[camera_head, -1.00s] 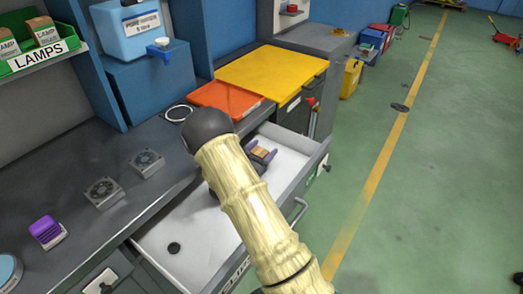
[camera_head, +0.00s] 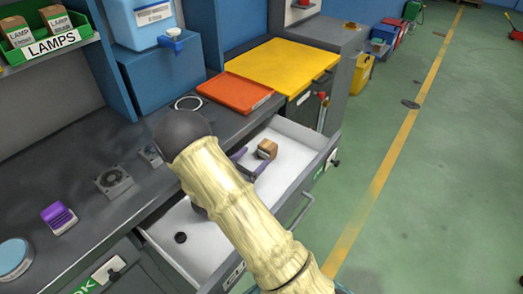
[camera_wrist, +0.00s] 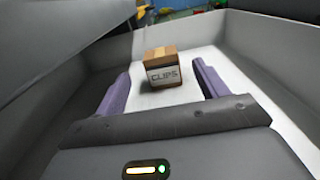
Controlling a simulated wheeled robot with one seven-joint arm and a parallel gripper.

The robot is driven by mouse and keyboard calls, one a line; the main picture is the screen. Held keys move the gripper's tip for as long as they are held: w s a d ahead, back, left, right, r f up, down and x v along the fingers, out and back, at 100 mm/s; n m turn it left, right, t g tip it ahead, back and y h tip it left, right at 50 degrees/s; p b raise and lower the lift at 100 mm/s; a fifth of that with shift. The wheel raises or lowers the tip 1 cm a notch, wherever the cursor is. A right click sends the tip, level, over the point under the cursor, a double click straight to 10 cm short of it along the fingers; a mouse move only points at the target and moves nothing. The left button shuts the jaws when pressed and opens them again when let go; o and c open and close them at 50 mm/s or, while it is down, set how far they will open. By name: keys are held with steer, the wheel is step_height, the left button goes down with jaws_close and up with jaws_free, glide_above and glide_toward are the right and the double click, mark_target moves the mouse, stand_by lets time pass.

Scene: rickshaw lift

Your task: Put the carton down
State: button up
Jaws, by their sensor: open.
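The carton (camera_head: 267,149) is a small brown box inside the open drawer (camera_head: 296,160), towards its far end. In the wrist view the carton (camera_wrist: 162,68) stands upright on the white drawer floor, with a white label reading CLIPS facing me. My gripper (camera_head: 256,164) is in the drawer with its purple fingers apart. In the wrist view the gripper (camera_wrist: 160,82) has one finger on each side, with clear gaps to the carton, which stands at or just beyond the fingertips. My arm hides part of the drawer and the gripper's body in the head view.
A small black disc (camera_head: 180,237) lies in the drawer's near part. The drawer walls rise on both sides of my gripper. The grey worktop (camera_head: 75,165) holds fans and a purple item (camera_head: 58,215). An orange tray (camera_head: 235,92) and yellow panel (camera_head: 275,66) lie beyond.

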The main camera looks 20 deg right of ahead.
steer(key=shift+v, duration=1.1)
